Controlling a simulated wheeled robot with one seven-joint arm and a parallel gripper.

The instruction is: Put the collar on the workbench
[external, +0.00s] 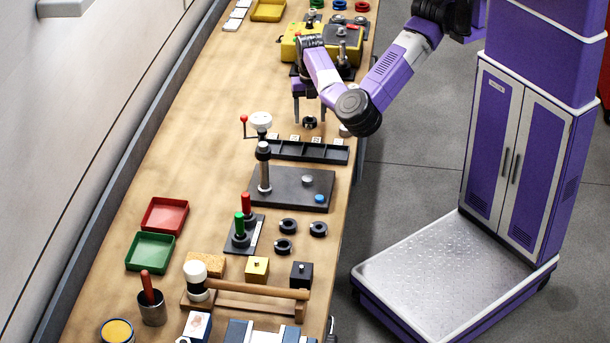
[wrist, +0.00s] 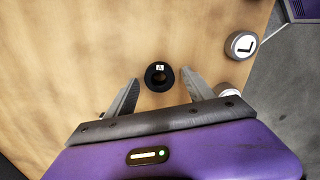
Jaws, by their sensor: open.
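A black collar (wrist: 160,76) with a small white "A" label shows in the wrist view. It appears to lie flat on the wooden workbench (wrist: 75,60). In the external view the collar (external: 310,123) is on the bench, just behind the black compartment tray. My gripper (wrist: 161,82) is open, with one finger on each side of the collar and a visible gap to each. In the external view my gripper (external: 309,118) points down over the bench (external: 215,120) with its fingertips beside the collar. Whether the fingertips touch the bench is hard to tell.
The black compartment tray (external: 322,151) and a dark fixture plate with a post (external: 310,187) are in front of my gripper. A yellow housing (external: 289,48) stands behind it. Several black rings (external: 288,225) lie nearer. A round white check-marked button (wrist: 242,45) is at right. Bench to the left is clear.

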